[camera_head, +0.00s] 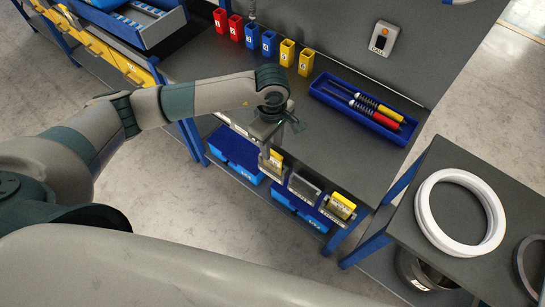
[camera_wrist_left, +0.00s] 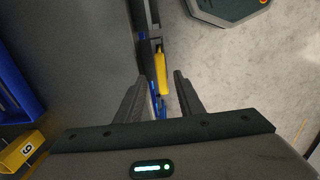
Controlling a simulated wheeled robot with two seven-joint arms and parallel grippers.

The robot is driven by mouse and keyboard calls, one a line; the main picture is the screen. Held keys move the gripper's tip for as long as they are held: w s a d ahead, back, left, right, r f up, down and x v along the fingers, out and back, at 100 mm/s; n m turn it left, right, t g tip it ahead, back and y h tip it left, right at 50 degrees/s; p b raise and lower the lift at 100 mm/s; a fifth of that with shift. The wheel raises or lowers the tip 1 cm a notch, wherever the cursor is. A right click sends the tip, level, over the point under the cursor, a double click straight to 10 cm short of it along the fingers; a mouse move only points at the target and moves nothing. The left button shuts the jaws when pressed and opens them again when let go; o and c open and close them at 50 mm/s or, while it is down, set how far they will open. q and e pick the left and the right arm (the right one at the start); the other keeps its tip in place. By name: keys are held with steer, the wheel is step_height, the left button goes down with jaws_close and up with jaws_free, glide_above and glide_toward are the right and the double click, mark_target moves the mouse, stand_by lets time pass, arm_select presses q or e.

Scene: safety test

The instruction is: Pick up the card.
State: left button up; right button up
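Several card-like plates sit in holders along the front edge of the grey workbench (camera_head: 350,160): a yellow one (camera_head: 341,206) at the right, a dark grey one (camera_head: 303,187) in the middle, and a yellow one (camera_head: 275,160) partly hidden at the left. I cannot tell which is the task's card. My left gripper (camera_head: 266,150) is over the bench's front edge, by the left yellow plate. In the left wrist view, my left gripper (camera_wrist_left: 160,76) has its fingers apart, with a narrow yellow piece (camera_wrist_left: 162,70) visible beyond the gap. Contact is not visible. My right gripper is out of view.
Red, blue and yellow bins (camera_head: 268,42) stand at the bench's back. A blue tray (camera_head: 330,99) holds tools with red and yellow handles. A white box (camera_head: 383,38) is on the back panel. Blue containers (camera_head: 235,148) hang below the bench.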

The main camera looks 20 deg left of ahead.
mark_target(272, 152)
arm_select(q)
steer(key=shift+s+d+f+p, duration=0.1)
steer(key=shift+s+f+p, duration=0.1)
steer(key=shift+f+p, duration=0.55)
step_height(272, 152, down, 3)
steer(key=shift+s+d+r+p, duration=0.1)
steer(key=shift+s+p, duration=0.05)
steer(key=shift+p, duration=0.65)
steer(key=shift+f, duration=0.45)
jaws_close()
